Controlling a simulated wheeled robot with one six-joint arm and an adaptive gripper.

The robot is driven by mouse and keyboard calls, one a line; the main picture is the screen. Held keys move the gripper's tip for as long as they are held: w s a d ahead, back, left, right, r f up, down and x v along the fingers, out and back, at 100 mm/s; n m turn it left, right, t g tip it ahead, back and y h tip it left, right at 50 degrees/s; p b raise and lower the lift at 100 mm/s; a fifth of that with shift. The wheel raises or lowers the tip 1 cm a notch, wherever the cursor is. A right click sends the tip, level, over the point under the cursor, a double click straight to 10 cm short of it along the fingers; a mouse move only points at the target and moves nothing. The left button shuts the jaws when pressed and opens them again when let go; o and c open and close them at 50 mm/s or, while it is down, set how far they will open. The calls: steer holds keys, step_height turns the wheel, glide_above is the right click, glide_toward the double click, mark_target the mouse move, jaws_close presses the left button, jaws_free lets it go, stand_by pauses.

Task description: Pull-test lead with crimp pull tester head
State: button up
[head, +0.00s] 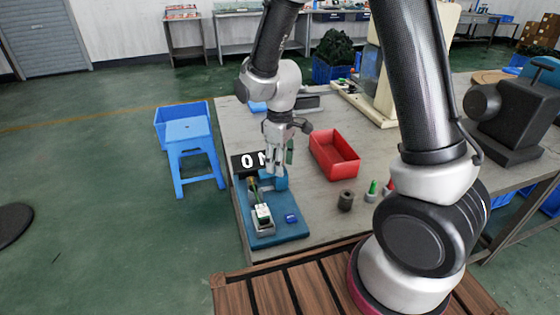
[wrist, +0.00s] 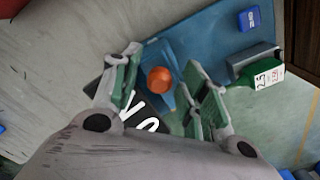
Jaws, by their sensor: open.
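The crimp pull tester has a blue base plate (head: 283,234) at the front left corner of the table. Its black display (head: 243,163) shows white characters that look like "0 N", partly hidden by my gripper. My gripper (head: 276,168) points down over the tester's back part, fingers open. In the wrist view, an orange round knob (wrist: 159,80) on a blue post lies between my open gripper (wrist: 160,62) fingers; contact cannot be told. A green piece with a white number label (wrist: 266,76) sits in a grey holder on the plate. I cannot clearly make out the lead.
A small blue block (head: 291,218) lies on the plate. A red bin (head: 334,153) stands to the right. A dark cylinder (head: 346,200) and a green-tipped piece (head: 372,190) stand near the front edge. A blue stool (head: 190,148) is left of the table. Some tabletop between is clear.

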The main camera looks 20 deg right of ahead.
mark_target(264, 172)
jaws_close()
steer(key=shift+a, duration=2.3)
jaws_free()
steer(key=shift+a, duration=0.1)
step_height(264, 172, up, 12)
